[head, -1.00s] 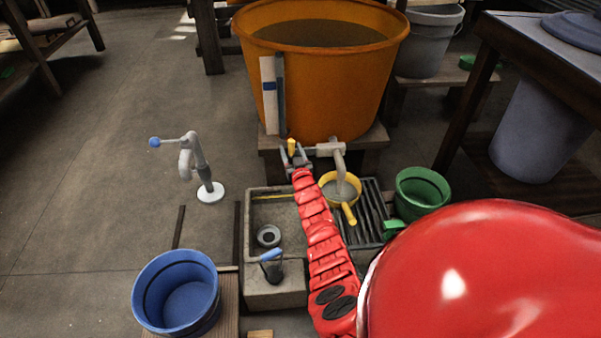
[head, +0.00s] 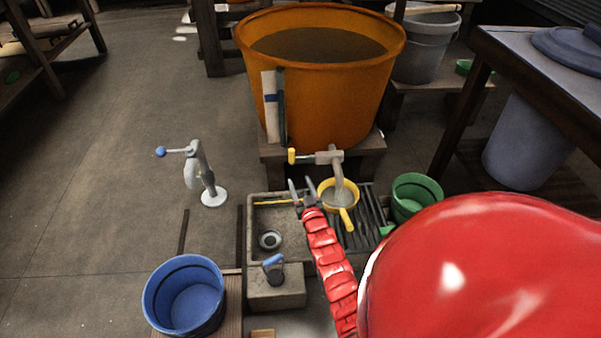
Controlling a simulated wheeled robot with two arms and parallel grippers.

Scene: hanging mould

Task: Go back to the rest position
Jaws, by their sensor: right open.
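My right gripper (head: 303,191) is open and empty, at the end of my red arm. It is over the back part of the stone sink (head: 273,217), just below and left of the tap (head: 338,170), and apart from the tap's yellow handle (head: 291,156). The tap sits on the front of the orange tub (head: 330,100), which holds dark liquid. A yellow ladle (head: 341,211) stands under the tap's spout on the slatted rack. My left gripper is out of view.
A blue bucket (head: 183,298) stands at front left, a green bucket (head: 416,192) right of the rack. A grey stand (head: 213,198) with a blue knob is on the floor at left. A blue-handled tool (head: 273,268) is at the sink's front.

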